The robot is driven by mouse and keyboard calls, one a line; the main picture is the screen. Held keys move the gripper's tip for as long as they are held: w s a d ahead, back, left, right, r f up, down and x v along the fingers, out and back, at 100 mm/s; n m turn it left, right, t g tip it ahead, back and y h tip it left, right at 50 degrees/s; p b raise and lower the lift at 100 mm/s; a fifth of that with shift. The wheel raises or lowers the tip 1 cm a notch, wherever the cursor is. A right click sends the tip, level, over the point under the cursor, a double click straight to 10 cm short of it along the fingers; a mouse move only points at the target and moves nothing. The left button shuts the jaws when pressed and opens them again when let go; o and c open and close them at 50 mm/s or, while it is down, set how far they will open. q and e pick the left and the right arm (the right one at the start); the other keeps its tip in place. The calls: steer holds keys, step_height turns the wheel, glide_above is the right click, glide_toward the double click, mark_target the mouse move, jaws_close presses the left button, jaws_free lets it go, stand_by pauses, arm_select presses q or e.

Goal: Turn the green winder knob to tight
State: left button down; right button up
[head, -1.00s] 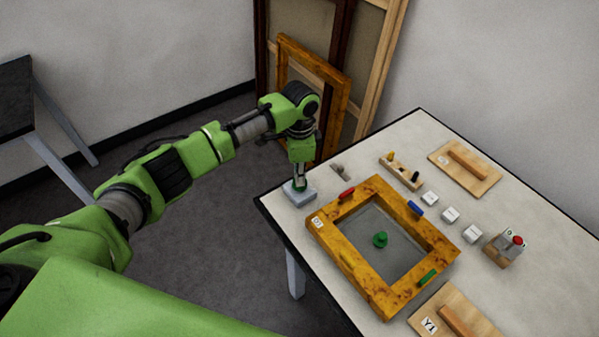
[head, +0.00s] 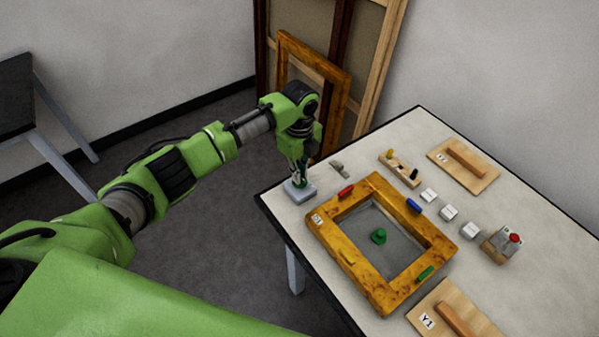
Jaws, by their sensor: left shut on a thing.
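My left gripper (head: 300,178) points down at the table's left corner and is shut on the green winder knob (head: 300,184). Only a little green of the knob shows between and below the fingers. The knob sits on a small grey block (head: 299,193) that rests on the table. Any tight mark on the block is too small to make out. My right gripper is not in view.
A gilt frame (head: 328,232) lies right of the block, with colored pieces on its rim and a green piece (head: 379,236) inside. White blocks, wooden boards and a red-button box (head: 503,244) stand farther right on the table (head: 410,140). Frames lean behind.

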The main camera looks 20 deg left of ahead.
arm_select(q)
steer(key=m, duration=0.6)
steer(key=shift+w+b, duration=0.1)
steer(key=shift+b, duration=0.25)
steer(key=m+b, duration=0.1)
steer(key=m, duration=0.5)
steer(key=shift+m, duration=0.4)
steer(key=m+b, duration=0.1)
steer(key=m, duration=0.1)
steer(key=shift+m, duration=0.3)
steer(key=shift+m+b, duration=1.45)
steer(key=shift+m, duration=0.05)
steer(key=c, duration=2.2)
jaws_free()
steer(key=shift+o, duration=0.2)
